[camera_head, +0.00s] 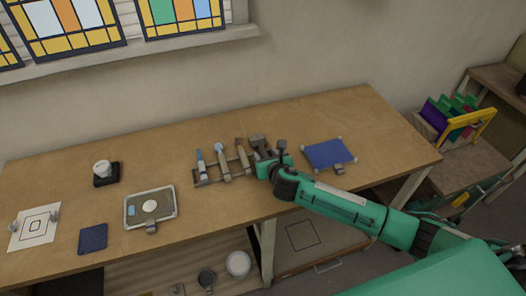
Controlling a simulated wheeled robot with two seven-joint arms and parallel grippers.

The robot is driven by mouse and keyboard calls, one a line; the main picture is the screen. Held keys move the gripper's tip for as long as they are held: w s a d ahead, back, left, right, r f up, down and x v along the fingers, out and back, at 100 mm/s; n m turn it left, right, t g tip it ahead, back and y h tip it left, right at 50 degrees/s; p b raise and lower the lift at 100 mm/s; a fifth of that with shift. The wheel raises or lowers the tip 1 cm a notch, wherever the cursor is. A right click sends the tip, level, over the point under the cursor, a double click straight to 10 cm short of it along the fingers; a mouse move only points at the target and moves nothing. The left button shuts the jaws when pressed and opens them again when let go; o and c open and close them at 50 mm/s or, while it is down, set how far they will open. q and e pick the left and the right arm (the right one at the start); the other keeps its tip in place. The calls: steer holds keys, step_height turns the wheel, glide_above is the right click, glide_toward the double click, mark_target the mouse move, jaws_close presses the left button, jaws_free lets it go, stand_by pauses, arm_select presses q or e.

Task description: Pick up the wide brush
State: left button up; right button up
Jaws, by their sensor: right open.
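A small rack (209,183) on the workbench holds several brushes or tools side by side. The one at the right end (243,158), with a broad brown top, looks like the wide brush, though it is small in this view. A pale one (223,165) stands in the middle and a blue-tipped one (201,164) at the left. My right gripper (256,146) is open just to the right of the rack, close beside the right-end brush. I cannot tell whether it touches it. My left gripper is not in view.
A blue sheet (328,153) lies to the right, behind my right arm. A tray (150,207), a black-based object (106,175), a dark blue pad (93,238) and a white sheet (35,226) lie to the left. The wall (200,80) stands behind the bench.

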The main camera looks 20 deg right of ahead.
jaws_close()
steer(key=shift+r, duration=0.1)
